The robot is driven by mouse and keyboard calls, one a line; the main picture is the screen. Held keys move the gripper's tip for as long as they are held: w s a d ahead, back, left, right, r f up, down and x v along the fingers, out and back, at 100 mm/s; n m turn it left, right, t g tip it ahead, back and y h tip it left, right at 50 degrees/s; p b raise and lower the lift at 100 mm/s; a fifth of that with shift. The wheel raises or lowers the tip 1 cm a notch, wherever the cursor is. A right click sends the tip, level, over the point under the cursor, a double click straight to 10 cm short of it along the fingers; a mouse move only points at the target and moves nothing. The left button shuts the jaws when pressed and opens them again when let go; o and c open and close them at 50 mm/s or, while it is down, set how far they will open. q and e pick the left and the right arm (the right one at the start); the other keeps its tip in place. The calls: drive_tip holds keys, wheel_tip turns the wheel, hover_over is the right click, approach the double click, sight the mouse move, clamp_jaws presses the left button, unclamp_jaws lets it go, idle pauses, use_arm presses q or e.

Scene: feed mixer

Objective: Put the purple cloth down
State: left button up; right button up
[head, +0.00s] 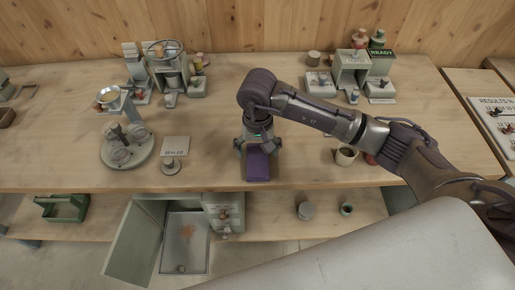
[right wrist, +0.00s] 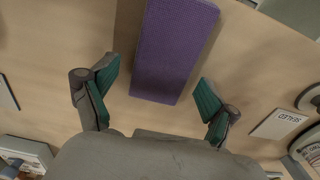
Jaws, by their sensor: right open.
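The purple cloth (head: 258,166) is a flat, folded rectangle lying on the wooden table near its front edge in the head view. In the right wrist view the purple cloth (right wrist: 172,50) lies beyond and between my open fingertips, touching neither that I can see. My right gripper (head: 257,146) is above the cloth's back end, pointing down, with its jaws spread. The gripper and wrist hide the back part of the cloth in the head view. My left gripper is not in view.
A "SEALED" card (head: 175,147) and a round grey device (head: 128,147) stand left of the cloth. A cup (head: 346,155) stands to the right. Small machines line the back. Bare table (head: 215,110) surrounds the cloth. An open cabinet door (head: 135,243) is below.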

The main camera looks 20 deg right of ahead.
sight(258, 152)
drive_tip(key=shift+r, duration=0.45)
wheel_tip(258, 152, up, 11)
drive_tip(key=b, duration=0.3)
drive_tip(key=shift+r, duration=0.15)
